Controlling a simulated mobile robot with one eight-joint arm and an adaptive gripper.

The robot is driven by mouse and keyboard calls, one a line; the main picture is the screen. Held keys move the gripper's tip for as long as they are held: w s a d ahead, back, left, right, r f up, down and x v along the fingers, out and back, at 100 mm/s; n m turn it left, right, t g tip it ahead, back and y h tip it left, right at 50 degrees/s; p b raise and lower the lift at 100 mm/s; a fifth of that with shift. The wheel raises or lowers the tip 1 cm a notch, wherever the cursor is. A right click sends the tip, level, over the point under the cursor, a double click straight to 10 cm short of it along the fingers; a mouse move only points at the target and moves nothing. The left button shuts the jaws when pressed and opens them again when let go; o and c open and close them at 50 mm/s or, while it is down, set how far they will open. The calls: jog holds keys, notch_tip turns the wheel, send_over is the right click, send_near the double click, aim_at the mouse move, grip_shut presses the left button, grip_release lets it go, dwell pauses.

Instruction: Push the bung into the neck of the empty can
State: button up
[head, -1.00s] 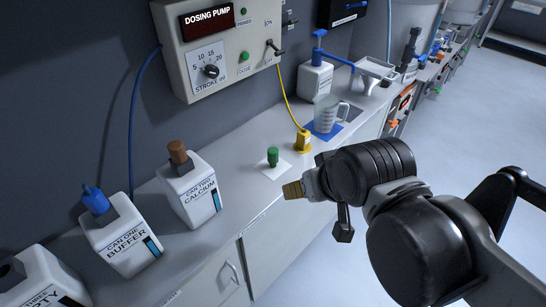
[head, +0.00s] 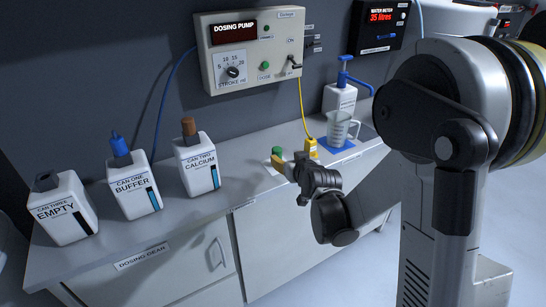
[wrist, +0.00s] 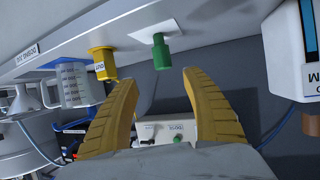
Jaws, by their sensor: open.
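The green bung (head: 276,152) stands on a white square on the bench, partly behind my gripper in the head view. The wrist view, which shows the bench upside down, has the bung (wrist: 161,52) just beyond and between my fingertips. My gripper (head: 281,162) is beside the bung in the head view. In the wrist view my gripper (wrist: 160,80) is open, with nothing between its yellow fingers. The white can marked CAN THREE EMPTY (head: 62,212) stands upright at the bench's left end. Its dark neck (head: 46,180) shows no bung.
CAN ONE BUFFER (head: 134,187) with a blue top and CAN TWO CALCIUM (head: 197,166) with a brown top stand between the empty can and the bung. A yellow fitting (head: 311,148) and a clear jug (head: 341,131) on blue stand right of the bung. The dosing pump (head: 250,52) hangs above.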

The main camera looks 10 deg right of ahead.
aim_at(278, 156)
jog(key=shift+w+f, duration=0.4)
jog(key=shift+f, duration=0.15)
jog(key=b+x, duration=0.1)
jog(key=x, duration=0.4)
jog(key=shift+f+b, duration=0.1)
jog(key=shift+b, duration=0.25)
jog(key=shift+w+a+f+b, duration=0.15)
jog(key=shift+w+f+b, duration=0.25)
jog(key=shift+w, duration=0.15)
jog(key=b+x, duration=0.1)
jog(key=x, duration=0.3)
jog(key=shift+s+a+f+b, duration=0.1)
jog(key=shift+a+f+b, duration=0.1)
jog(key=shift+b, duration=0.15)
jog(key=shift+s+r, duration=0.1)
jog(key=shift+r, duration=0.05)
jog(key=shift+c, duration=0.5)
grip_shut()
